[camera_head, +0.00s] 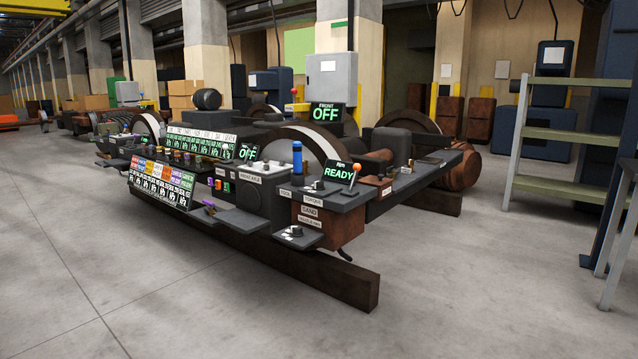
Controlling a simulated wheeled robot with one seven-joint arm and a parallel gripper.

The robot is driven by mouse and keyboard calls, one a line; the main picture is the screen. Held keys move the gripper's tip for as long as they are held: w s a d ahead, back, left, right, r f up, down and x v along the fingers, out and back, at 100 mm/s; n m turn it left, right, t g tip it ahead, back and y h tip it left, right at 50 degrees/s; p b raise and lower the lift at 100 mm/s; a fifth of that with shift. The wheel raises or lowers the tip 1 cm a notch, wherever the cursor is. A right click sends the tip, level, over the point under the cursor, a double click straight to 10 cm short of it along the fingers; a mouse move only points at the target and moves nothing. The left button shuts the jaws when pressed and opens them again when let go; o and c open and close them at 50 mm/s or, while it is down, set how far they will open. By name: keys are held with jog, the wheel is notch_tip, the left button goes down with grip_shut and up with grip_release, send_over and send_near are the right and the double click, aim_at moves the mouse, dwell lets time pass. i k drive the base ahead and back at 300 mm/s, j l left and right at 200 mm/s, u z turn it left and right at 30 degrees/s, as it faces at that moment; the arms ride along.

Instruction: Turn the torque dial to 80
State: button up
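A small panel at the near right end of the dark machine frame carries a label that seems to read TORQUE (313,201). A black knob (318,185) sits on the panel top just above that label and looks like the torque dial. Its pointer and scale are too small to read. My gripper is not in view, and nothing is seen touching either knob.
A blue upright cylinder (297,157) and an orange-topped lever (356,169) flank the panel. A dark beam (330,277) juts out low in front. A shelf rack (570,137) stands right. The concrete floor (450,290) in front is clear.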

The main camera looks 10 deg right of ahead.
aim_at(318, 185)
jog(key=i+j, duration=0.1)
jog(key=i, duration=0.4)
jog(key=i+j+z, duration=0.1)
jog(key=i, duration=0.4)
